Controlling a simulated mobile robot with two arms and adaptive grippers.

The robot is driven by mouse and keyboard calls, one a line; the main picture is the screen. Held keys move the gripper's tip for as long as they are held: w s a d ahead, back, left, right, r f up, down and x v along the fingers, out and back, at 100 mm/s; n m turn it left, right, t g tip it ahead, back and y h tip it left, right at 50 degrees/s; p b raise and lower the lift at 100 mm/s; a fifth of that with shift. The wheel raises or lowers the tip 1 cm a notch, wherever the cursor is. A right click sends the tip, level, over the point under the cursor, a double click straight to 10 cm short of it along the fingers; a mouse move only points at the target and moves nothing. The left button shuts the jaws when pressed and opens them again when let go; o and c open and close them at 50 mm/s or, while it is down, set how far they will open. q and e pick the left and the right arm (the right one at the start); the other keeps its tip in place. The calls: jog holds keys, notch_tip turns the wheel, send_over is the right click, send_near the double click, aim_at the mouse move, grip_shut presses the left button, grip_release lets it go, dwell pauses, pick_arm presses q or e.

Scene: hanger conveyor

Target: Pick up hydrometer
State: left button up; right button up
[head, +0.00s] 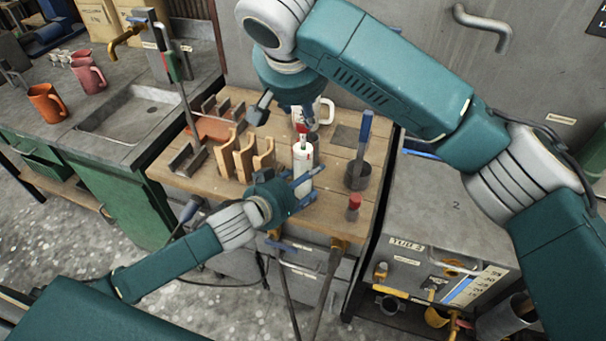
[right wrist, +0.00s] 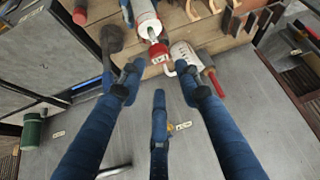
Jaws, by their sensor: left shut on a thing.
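A white cylinder (head: 303,158) stands upright near the front of the wooden bench top. A red-topped piece (head: 302,128), apparently the hydrometer, sticks up from it on a short clear stem. In the right wrist view the red top (right wrist: 158,50) lies just beyond my fingertips, with the white cylinder (right wrist: 147,18) behind it. My left gripper (head: 303,180) is shut around the white cylinder from the front left. My right gripper (right wrist: 160,80) is above, pointing down, with its blue fingers spread and nothing between them. Its far fingers are partly hidden in the head view.
A white mug (head: 326,112) stands close behind the cylinder. Wooden holders (head: 245,160) are to its left. A dark cup with a blue-handled tool (head: 358,172) and a red-capped item (head: 353,205) are to its right. A sink counter (head: 125,118) is at left.

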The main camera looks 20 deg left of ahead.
aim_at(303, 123)
jog(key=shift+s+f+x, duration=0.1)
jog(key=shift+s+x, duration=0.05)
jog(key=shift+x, duration=1.25)
jog(key=shift+s+f+x, duration=0.1)
jog(key=shift+x, duration=1.25)
jog(key=shift+s+f+x, duration=0.1)
jog(key=shift+s+x, duration=0.05)
jog(key=shift+x, duration=1.25)
jog(key=shift+a, duration=0.1)
grip_shut()
jog(key=shift+r, duration=0.1)
notch_tip(303, 123, up, 10)
pick_arm(q)
jog(key=o, duration=1.9)
jog(key=shift+c, duration=0.2)
jog(key=v, duration=1.2)
